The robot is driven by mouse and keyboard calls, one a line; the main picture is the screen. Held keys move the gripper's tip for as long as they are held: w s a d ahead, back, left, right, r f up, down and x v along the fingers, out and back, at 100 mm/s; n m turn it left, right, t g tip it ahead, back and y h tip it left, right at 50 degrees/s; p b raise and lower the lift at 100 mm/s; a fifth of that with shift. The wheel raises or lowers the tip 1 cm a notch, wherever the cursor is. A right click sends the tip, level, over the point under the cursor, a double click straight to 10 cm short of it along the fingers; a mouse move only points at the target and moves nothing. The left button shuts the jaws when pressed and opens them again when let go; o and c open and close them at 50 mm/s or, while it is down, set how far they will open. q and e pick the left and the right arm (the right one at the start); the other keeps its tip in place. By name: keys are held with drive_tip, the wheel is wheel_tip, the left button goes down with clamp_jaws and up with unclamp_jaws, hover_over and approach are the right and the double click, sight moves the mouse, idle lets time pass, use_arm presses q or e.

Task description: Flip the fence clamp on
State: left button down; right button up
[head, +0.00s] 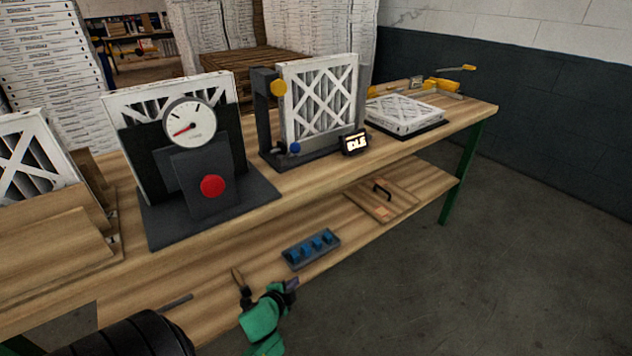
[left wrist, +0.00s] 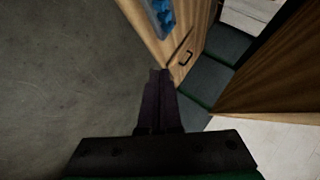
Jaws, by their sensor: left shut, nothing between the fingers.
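A yellow lever fixture (head: 443,83) at the far right end of the bench looks like the fence clamp. My left gripper (head: 292,284) is low in front of the bench, by the lower shelf, well apart from that fixture. Its dark fingers (left wrist: 159,78) are together and empty in the left wrist view, which does not show the fixture. My right gripper is in neither view.
A gauge stand with a red button (head: 212,186), a filter fixture (head: 300,155), a small lit display (head: 355,143) and a flat filter (head: 403,113) stand on the bench. A blue-pegged block (head: 311,248) and handled board (head: 381,200) lie on the lower shelf. Floor at right is clear.

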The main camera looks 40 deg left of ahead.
sight(289, 154)
use_arm(q)
drive_tip(key=w+a+r+m+t+y+b, duration=0.1)
drive_tip(key=w+a+r+m+t+b, duration=0.1)
drive_tip(key=r, duration=0.5)
drive_tip(key=w+a+r+m+t+y+b, duration=0.1)
drive_tip(key=w+r+m+t+b, duration=0.1)
drive_tip(key=r, duration=0.4)
wheel_tip(289, 154, up, 16)
drive_tip(key=s+d+m+t+y+b, duration=0.1)
drive_tip(key=s+m+t+b, duration=0.1)
drive_tip(key=m+t+b, duration=0.1)
drive_tip(key=shift+s+r+m+t, duration=0.2)
drive_tip(key=shift+m+t, duration=0.5)
drive_tip(key=shift+t, duration=0.1)
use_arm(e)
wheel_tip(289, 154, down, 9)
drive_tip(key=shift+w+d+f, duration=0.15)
use_arm(q)
drive_tip(key=shift+d, duration=0.1)
